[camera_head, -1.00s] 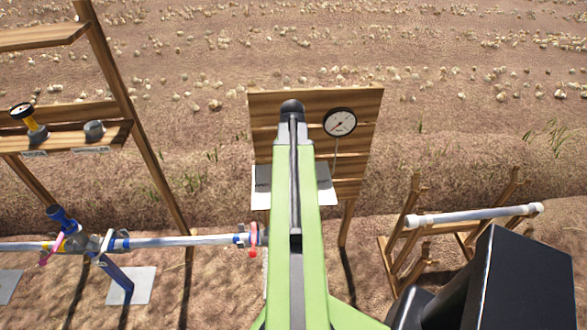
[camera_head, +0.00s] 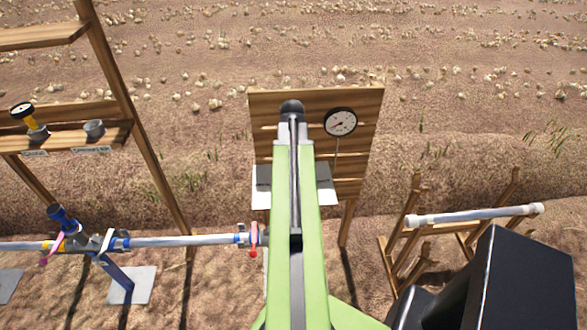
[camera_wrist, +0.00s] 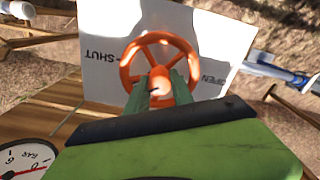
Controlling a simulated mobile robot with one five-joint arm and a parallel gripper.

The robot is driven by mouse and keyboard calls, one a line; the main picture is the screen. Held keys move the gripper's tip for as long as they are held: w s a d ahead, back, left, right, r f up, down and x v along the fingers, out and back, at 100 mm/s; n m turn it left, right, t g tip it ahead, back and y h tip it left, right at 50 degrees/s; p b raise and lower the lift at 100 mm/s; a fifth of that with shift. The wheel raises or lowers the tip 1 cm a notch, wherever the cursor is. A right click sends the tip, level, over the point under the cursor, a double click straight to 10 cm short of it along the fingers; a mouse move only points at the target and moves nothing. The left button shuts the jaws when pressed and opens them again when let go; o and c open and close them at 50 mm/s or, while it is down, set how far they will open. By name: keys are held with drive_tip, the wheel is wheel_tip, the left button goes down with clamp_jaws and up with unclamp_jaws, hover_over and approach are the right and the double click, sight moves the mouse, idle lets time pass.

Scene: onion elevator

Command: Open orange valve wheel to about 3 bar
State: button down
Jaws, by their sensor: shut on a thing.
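The orange valve wheel (camera_wrist: 160,37) shows in the wrist view in front of a white sign (camera_wrist: 105,30) marked SHUT and OPEN. My gripper (camera_wrist: 159,85) has its green fingers shut on the wheel at its hub. In the head view my green arm hides the wheel and gripper. The pressure gauge (camera_head: 340,121) hangs on the wooden board; its needle is too small to read exactly.
A pipe (camera_head: 175,240) with a red-handled valve (camera_head: 253,240) runs in from the left. A wooden shelf (camera_head: 65,138) stands at the left. A rack holding a pale pipe (camera_head: 475,215) stands at the right. Open soil lies behind the board.

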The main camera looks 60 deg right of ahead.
drive_tip(key=shift+a+n, duration=0.15)
drive_tip(key=shift+n, duration=0.35)
drive_tip(key=c, duration=1.1)
unclamp_jaws()
drive_tip(key=shift+r, duration=0.25)
wheel_tip(320, 180, up, 17)
drive_tip(key=p, duration=1.7)
